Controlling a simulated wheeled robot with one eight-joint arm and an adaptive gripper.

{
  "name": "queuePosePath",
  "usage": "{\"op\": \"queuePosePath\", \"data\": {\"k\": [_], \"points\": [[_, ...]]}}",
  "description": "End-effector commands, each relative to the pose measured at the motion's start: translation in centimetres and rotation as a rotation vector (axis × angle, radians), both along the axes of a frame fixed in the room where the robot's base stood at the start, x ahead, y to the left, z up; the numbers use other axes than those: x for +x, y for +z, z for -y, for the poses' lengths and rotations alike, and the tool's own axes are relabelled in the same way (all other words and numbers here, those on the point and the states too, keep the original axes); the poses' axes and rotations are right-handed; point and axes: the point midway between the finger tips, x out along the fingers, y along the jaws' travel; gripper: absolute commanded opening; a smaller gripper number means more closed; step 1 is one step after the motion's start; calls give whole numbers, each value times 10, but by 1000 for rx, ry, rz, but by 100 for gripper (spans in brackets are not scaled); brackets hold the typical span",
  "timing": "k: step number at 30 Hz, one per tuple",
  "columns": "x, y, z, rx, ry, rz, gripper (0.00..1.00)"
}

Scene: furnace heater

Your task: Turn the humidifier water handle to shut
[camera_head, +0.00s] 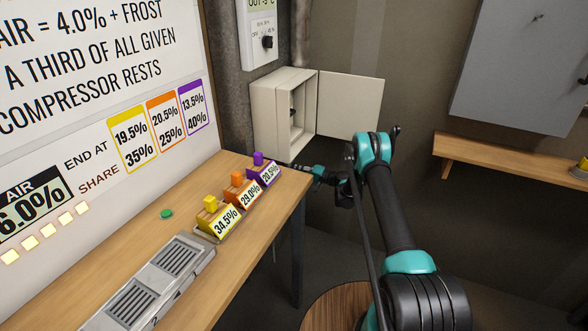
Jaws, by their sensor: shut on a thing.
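My gripper (296,168) reaches left from the arm to the far end of the wooden bench, low in front of the open wall box. The purple block has a purple knob (258,158) on top. I see no part marked as a humidifier water handle. A small dark fitting (292,111) shows inside the open box (284,108), but I cannot tell what it is.
An orange block (243,194) and a yellow block (217,221) stand in line on the bench (262,215), near a grey vented unit (150,287). The box door (350,104) stands open above my gripper. A wooden shelf (500,158) is at right.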

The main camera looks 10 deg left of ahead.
Motion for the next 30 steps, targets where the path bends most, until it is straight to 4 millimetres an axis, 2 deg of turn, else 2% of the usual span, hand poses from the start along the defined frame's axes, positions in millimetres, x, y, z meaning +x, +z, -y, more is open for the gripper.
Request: {"op": "queuePosePath", "data": {"k": [10,27,28,30], "points": [[1,-4,2,48,-2,-135,0],[1,-4,2,57,-2,-160,0],[1,-4,2,57,-2,-160,15],[1,-4,2,57,-2,-160,24]]}}
